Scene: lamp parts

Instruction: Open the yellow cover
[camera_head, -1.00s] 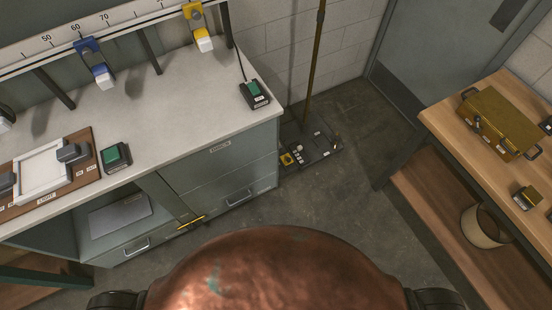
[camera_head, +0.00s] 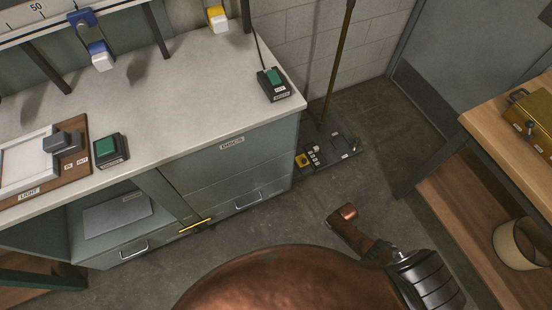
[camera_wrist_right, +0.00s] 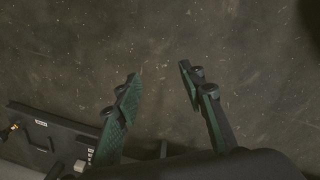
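Several yellow things are in view, and I cannot tell for sure which is the yellow cover. A small yellow block (camera_head: 302,160) sits at the near left corner of the dark floor plate (camera_head: 347,143). A yellow-and-white piece (camera_head: 218,18) hangs from the rail. A brass-yellow box (camera_head: 533,122) stands on the wooden table, cut by the right edge. My right gripper (camera_wrist_right: 158,76) is open and empty above bare floor. My left gripper is out of view.
The grey cabinet (camera_head: 240,165) with a pale top stands left of the floor plate. A dark pole (camera_head: 338,65) rises from the plate. The wooden table (camera_head: 490,125) and a bin (camera_head: 520,243) are at right.

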